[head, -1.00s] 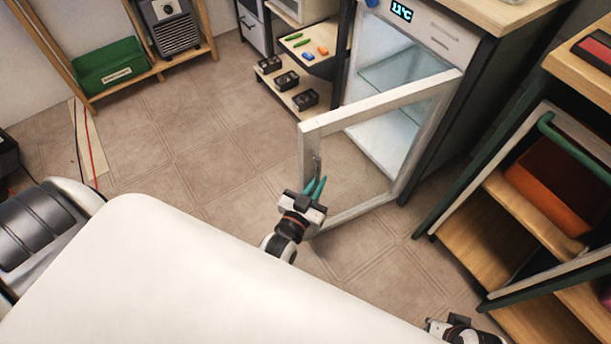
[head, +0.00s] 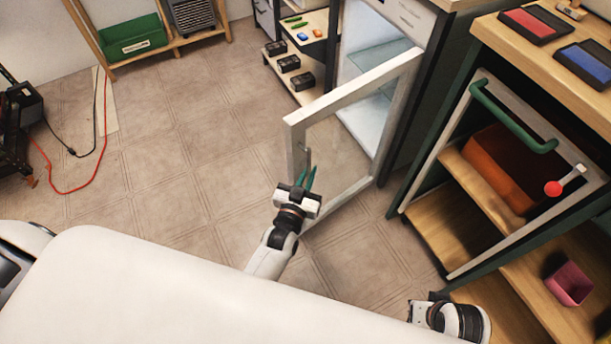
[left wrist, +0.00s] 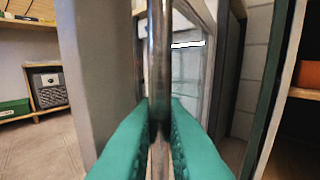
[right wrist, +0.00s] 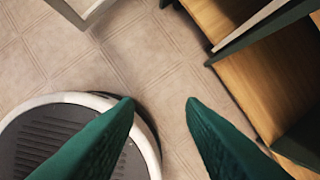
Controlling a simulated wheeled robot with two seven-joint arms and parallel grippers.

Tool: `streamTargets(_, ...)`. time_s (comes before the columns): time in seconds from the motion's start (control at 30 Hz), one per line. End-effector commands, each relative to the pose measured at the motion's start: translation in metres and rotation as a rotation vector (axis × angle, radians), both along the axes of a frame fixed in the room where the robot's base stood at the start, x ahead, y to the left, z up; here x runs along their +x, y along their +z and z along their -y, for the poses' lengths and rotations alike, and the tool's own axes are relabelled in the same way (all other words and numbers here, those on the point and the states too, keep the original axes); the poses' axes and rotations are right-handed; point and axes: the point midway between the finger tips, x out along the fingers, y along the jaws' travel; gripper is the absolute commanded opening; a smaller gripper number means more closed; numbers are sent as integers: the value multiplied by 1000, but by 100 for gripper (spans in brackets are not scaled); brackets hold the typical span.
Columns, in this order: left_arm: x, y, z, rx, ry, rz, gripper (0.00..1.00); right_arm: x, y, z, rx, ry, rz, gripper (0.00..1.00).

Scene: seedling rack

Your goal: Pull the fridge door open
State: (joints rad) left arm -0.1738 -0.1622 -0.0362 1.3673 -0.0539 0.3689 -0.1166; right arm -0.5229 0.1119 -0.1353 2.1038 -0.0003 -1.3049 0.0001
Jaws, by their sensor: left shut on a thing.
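The fridge door (head: 295,138), a white frame with a clear pane, stands wide open, swung out from the white fridge (head: 352,105). Its metal bar handle (left wrist: 160,60) runs upright between the green fingers of my left gripper (left wrist: 160,135). In the head view my left gripper (head: 306,182) is at the door's free edge, shut on the handle. My right gripper (right wrist: 163,105) is open and empty, low over the floor; its fingers are well apart in the right wrist view. In the head view its fingertips are hidden.
A wooden rack with a green-handled door frame (head: 510,118) stands to the right, with an orange bin (head: 500,165) inside. A low shelf with black trays (head: 289,63) is left of the fridge. The tiled floor (head: 190,160) left of the door is clear.

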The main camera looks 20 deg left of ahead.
Motion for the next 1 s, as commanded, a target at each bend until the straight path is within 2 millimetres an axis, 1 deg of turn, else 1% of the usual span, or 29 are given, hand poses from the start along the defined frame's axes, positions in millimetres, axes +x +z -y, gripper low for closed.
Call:
streamTargets(0.03, 2, 4, 2, -1, -2, 9, 0, 0, 0, 0, 0, 0, 0, 36)
streamTargets(0.27, 2, 4, 2, -2, -3, 9, 0, 0, 0, -1, 1, 0, 0, 36)
streamTargets(0.3, 2, 4, 2, -2, -3, 10, 14, 0, 0, -1, 1, 0, 0, 36)
streamTargets(0.4, 2, 3, 2, -2, -3, 8, 29, 0, 0, -1, 2, 1, 0, 36)
streamTargets(0.67, 0, 1, 1, -1, -1, 4, 29, 0, 1, -1, 2, 1, 1, 36)
streamTargets(0.77, -5, 1, 1, -1, -1, 2, 29, 0, 2, -1, 2, 1, 3, 36)
streamTargets(0.83, -14, 1, 1, -1, -1, 0, 29, 0, 0, -1, 2, 2, 3, 36)
streamTargets(0.9, -26, 1, 0, -1, -2, 0, 29, -2, -16, -1, 0, 4, -15, 36)
streamTargets(1.0, -48, 1, 0, -1, -2, -1, 29, -2, -27, -1, -1, 4, -20, 36)
